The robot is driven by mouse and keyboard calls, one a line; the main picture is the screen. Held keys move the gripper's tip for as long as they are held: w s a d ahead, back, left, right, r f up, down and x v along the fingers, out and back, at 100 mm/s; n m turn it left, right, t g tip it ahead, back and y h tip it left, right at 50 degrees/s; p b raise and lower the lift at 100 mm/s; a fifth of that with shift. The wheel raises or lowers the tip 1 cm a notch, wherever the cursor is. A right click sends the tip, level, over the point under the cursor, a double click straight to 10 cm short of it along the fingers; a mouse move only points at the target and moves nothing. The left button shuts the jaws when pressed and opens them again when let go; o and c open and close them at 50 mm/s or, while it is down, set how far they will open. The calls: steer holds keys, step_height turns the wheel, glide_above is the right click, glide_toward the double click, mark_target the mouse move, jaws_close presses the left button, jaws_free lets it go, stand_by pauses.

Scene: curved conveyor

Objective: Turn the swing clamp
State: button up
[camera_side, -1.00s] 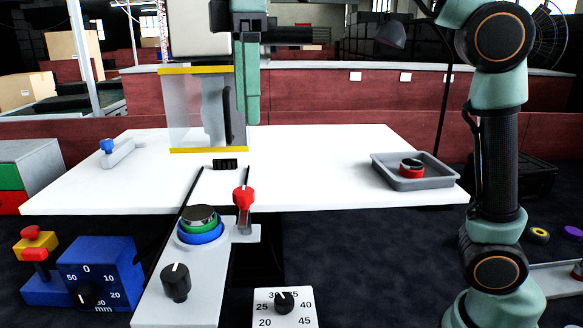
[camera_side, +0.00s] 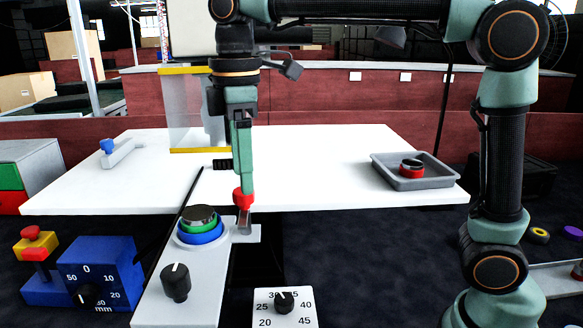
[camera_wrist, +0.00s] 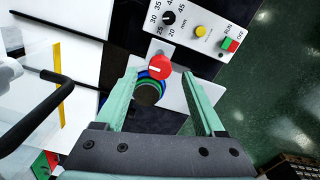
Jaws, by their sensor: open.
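The swing clamp has a red knob (camera_side: 243,198) with a white mark on top and a grey metal post (camera_side: 244,222) below it. It stands at the right side of a stack of green and blue rings (camera_side: 200,230) with a dark top. My gripper (camera_side: 246,188) points down at the red knob, its fingers overlapping it in the side view.
A white table (camera_side: 310,165) lies behind, with a grey tray (camera_side: 412,180) at right and a blue-knobbed bar (camera_side: 118,153) at left. A black knob (camera_side: 175,282) stands on the front plate. A blue dial box (camera_side: 100,270) and a white dial panel (camera_side: 285,308) stand nearby.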

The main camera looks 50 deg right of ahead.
mark_target(243, 206)
steer(key=shift+f, duration=1.4)
jaws_close()
